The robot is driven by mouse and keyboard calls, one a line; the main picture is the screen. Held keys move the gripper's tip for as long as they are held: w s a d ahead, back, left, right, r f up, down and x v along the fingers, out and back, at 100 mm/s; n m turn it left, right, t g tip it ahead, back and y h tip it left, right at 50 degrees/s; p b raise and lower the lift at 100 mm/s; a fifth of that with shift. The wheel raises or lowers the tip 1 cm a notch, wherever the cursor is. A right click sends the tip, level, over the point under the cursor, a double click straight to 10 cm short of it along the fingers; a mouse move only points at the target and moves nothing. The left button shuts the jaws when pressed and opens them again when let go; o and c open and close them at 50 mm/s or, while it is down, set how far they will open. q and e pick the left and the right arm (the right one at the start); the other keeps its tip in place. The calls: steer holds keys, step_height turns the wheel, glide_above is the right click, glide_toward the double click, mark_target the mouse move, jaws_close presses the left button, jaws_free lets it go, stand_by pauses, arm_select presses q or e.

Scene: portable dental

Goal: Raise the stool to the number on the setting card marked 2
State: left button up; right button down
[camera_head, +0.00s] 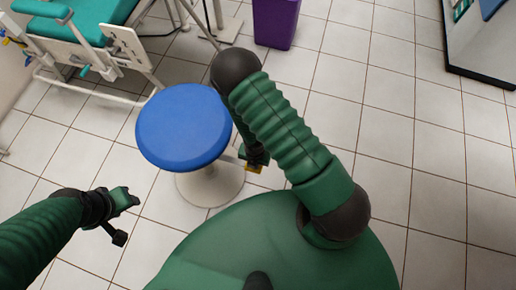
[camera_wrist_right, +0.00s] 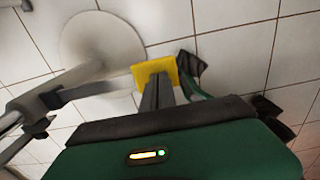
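The stool has a round blue seat (camera_head: 184,127) and a white round base (camera_head: 211,184). The base also shows in the right wrist view (camera_wrist_right: 100,48). A dark bar runs from the stool to a yellow square tab (camera_wrist_right: 155,72), which also shows below the seat's right side (camera_head: 255,168). My right gripper (camera_head: 256,156) is beside the seat, close to the tab. Its dark parts overlap the tab in the wrist view, but I cannot tell whether they grip it. My left gripper (camera_head: 129,200) is left of the stool base, above the floor, its opening unclear. I see no readable setting card or number.
A teal dental chair (camera_head: 95,18) with a white frame stands at the upper left. A purple bin (camera_head: 277,22) is at the top middle. A grey unit with a dark base (camera_head: 485,45) is at the upper right. The tiled floor at right is clear.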

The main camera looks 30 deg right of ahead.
steer(key=r, duration=0.3)
steer(key=d+r+p, duration=0.1)
steer(key=r, duration=0.1)
steer(key=shift+s+d+r, duration=0.1)
steer(key=shift+s+r, duration=0.2)
steer(key=shift+s, duration=0.1)
arm_select(q)
steer(key=w+p+v, duration=0.3)
steer(key=p+v, duration=0.9)
steer(key=v, duration=0.1)
steer(key=w+r+p+v, duration=0.1)
steer(key=w+p+v, duration=0.2)
steer(key=p+v, duration=1)
steer(key=shift+v, duration=0.85)
arm_select(e)
step_height(320, 180, up, 51)
steer(key=a+m+t, duration=0.1)
steer(key=m+t, duration=0.1)
steer(key=m, duration=2.4)
steer(key=shift+r+t, duration=0.15)
steer(key=shift+t, duration=0.15)
arm_select(q)
steer(key=shift+s+d, duration=0.1)
steer(key=shift+d, duration=0.05)
